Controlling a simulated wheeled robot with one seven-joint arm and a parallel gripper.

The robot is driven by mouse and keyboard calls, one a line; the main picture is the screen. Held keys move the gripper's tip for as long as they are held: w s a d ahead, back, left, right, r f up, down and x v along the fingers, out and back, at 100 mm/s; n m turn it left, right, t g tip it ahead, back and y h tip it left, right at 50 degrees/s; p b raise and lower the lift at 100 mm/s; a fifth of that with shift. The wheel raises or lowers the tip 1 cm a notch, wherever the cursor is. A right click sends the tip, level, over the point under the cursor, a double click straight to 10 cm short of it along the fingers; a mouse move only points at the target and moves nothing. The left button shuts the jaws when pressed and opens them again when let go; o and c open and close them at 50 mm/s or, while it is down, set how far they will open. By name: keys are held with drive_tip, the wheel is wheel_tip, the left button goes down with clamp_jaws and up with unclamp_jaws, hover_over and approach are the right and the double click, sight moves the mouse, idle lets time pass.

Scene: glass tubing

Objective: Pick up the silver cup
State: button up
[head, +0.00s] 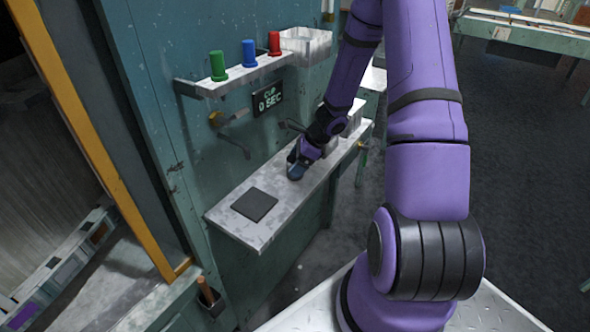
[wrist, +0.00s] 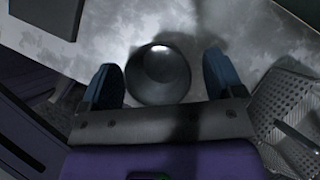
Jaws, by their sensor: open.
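My gripper (wrist: 164,80) is open, with one blue finger on each side of the cup and a narrow gap showing on either side. In the head view, my gripper (head: 296,172) is low at the counter, and the cup cannot be made out there. How far down the fingers reach beside the cup cannot be told.
The counter (head: 235,225) carries a dark square pad (head: 254,204). Above it are a digital display (head: 268,99) and a shelf (head: 235,82) with green, blue and red pieces. A perforated metal container (wrist: 285,115) stands right of my gripper in the wrist view.

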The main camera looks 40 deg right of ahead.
drive_tip(key=shift+w+a+f, duration=0.15)
drive_tip(key=shift+a+f, duration=0.05)
drive_tip(key=shift+f, duration=0.15)
drive_tip(key=c, duration=1)
drive_tip(key=shift+c, duration=0.2)
drive_tip(key=shift+r, duration=0.15)
